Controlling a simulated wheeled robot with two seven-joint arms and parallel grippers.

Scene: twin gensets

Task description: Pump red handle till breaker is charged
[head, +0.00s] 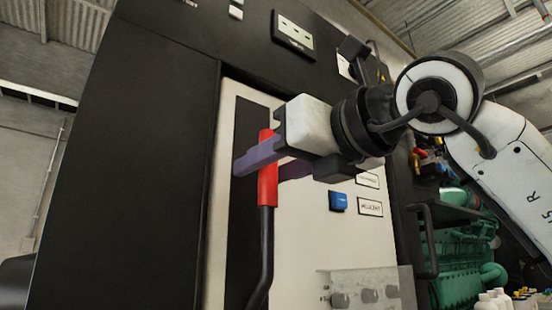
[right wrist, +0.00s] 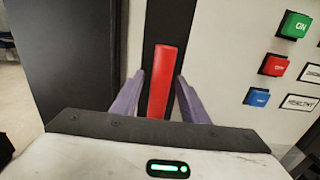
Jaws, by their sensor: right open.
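The red handle (head: 267,172) is a red grip on a black lever (head: 263,250) in front of the breaker's pale panel (head: 312,225). It stands nearly upright in the head view. My right gripper (head: 262,162) is open with its purple fingers on either side of the red grip. In the right wrist view the red handle (right wrist: 162,82) stands between the two fingers (right wrist: 158,100), with a gap visible by the left finger. The right finger looks very close; contact is unclear. No charge indicator can be read. My left gripper is not in view.
A green ON button (right wrist: 295,25), a red button (right wrist: 273,65) and a blue button (right wrist: 257,96) sit right of the handle. A clear cover with knobs (head: 368,290) is lower on the panel. A green engine (head: 460,265) stands at right.

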